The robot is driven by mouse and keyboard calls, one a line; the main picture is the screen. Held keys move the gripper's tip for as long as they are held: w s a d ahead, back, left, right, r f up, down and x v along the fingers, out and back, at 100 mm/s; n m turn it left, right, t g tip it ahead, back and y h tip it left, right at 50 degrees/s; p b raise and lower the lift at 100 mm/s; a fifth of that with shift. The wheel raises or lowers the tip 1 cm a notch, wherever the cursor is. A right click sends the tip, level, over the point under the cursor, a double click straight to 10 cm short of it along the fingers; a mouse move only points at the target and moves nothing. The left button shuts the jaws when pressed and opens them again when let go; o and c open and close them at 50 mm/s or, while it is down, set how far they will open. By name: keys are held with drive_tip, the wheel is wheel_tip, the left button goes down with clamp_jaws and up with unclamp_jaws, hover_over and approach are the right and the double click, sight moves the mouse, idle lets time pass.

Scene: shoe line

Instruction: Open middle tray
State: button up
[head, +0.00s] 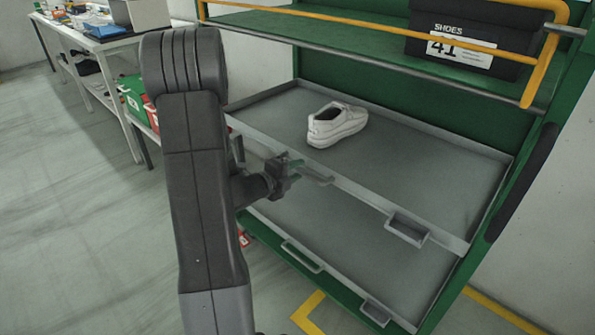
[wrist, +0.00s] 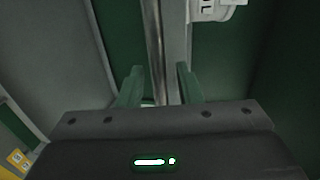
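The middle tray (head: 410,165) of the green rack is a grey metal tray with a low rim. A white shoe (head: 338,124) stands on it, towards its back left. Its front edge has a left handle (head: 318,179) and a right handle (head: 408,231). My gripper (head: 290,170) is at the front edge, close to the left handle; I cannot tell whether it touches. In the wrist view my gripper (wrist: 158,85) has its two green fingers apart. A shiny metal bar (wrist: 154,40) shows in line with the gap.
A lower grey tray (head: 345,245) with two handles lies below. Above is a green shelf with a yellow rail (head: 370,30) and a black box (head: 472,40) marked SHOES 41. A cluttered table (head: 105,42) and green and red crates (head: 135,100) stand at the left. Floor at left is clear.

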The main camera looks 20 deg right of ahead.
drive_tip(key=shift+w+d+f, duration=0.15)
drive_tip(key=shift+w+d, duration=0.05)
drive_tip(key=shift+d, duration=0.35)
clamp_jaws()
drive_tip(key=shift+a, duration=0.1)
